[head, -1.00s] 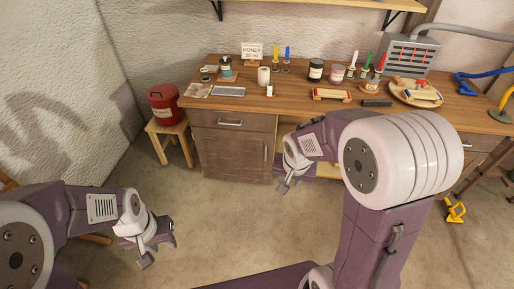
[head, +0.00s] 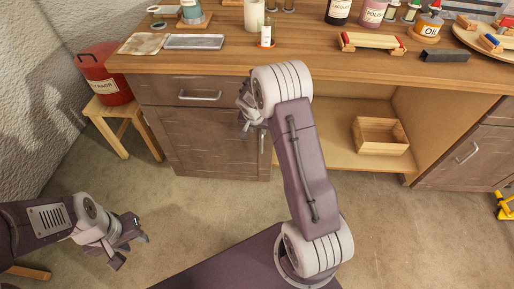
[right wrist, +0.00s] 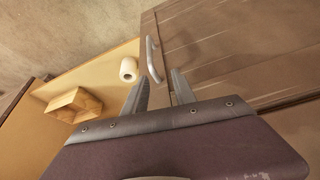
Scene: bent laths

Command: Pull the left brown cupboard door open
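The left brown cupboard door (head: 212,150) is shut, below a drawer in the bench. Its upright metal handle (head: 262,142) is at the door's right edge, and it also shows in the right wrist view (right wrist: 151,60). My right gripper (head: 243,122) is in front of the bench near the top of the door, partly hidden by its own wrist. In the right wrist view its two fingers (right wrist: 159,90) are apart and empty, with the handle ahead of the gap and not between them. My left gripper (head: 128,252) is open and empty, low at the left, away from the bench.
The drawer handle (head: 200,96) is above the door. Right of the door is an open shelf with a wooden box (head: 381,135); a white roll (right wrist: 128,69) shows in the right wrist view. A red bin (head: 104,75) stands on a stool (head: 122,122). The floor before the door is clear.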

